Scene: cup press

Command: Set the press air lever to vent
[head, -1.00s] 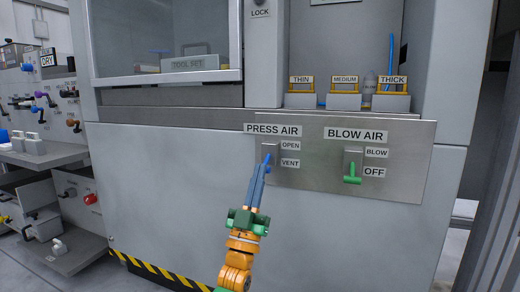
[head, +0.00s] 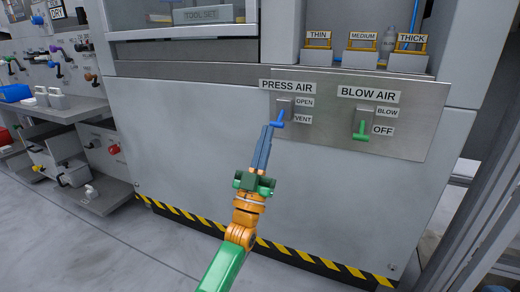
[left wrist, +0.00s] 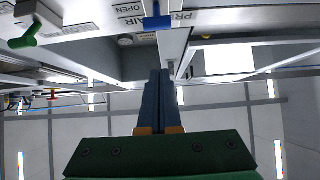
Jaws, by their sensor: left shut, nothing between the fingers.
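The press air lever (head: 279,120) is blue and sits on the steel panel under the PRESS AIR label, left of the OPEN and VENT tags. Its handle points down, level with the VENT tag (head: 302,119). My left gripper (head: 268,128) is shut and empty, its blue-grey fingertips just below and left of the lever's handle. In the left wrist view the blue lever (left wrist: 157,22) shows beyond the shut fingertips (left wrist: 160,73), with a visible gap between them. My right gripper is not in view.
The green blow air lever (head: 362,130) is to the right on the same panel (head: 415,143), handle down at OFF. Labelled blocks THIN, MEDIUM and THICK stand on a ledge above. A side bench (head: 70,108) with knobs is at the left. Free floor lies in front.

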